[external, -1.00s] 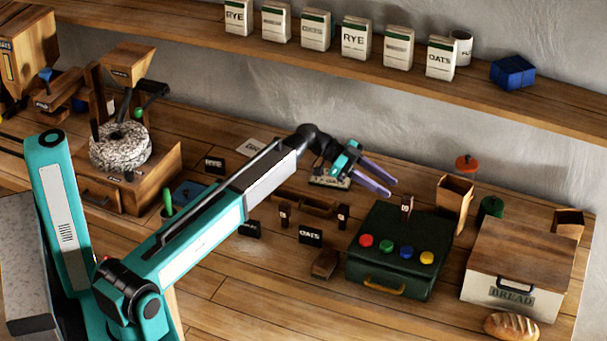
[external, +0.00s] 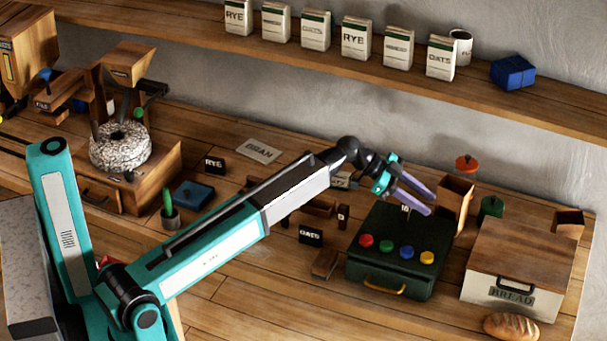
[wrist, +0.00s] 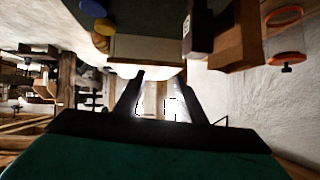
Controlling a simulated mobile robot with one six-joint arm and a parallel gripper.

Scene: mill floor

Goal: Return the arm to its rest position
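My arm reaches out over the bench in the external view. My gripper (external: 429,198), with two purple fingers, is extended above the back of the dark green box (external: 368,262). The fingers stand apart with nothing visible between them. In the wrist view, my gripper (wrist: 158,80) also shows two separated dark fingers and an empty gap. I cannot tell whether the fingertips touch the small dark tagged piece (external: 405,211) at the back of the box.
The green box carries several coloured knobs. A wooden bin (external: 455,200) stands just right of my gripper, with a bread box (external: 518,250) and a loaf (external: 511,326) farther right. A stone mill (external: 120,147) is at left. A shelf (external: 340,68) with several packets runs above.

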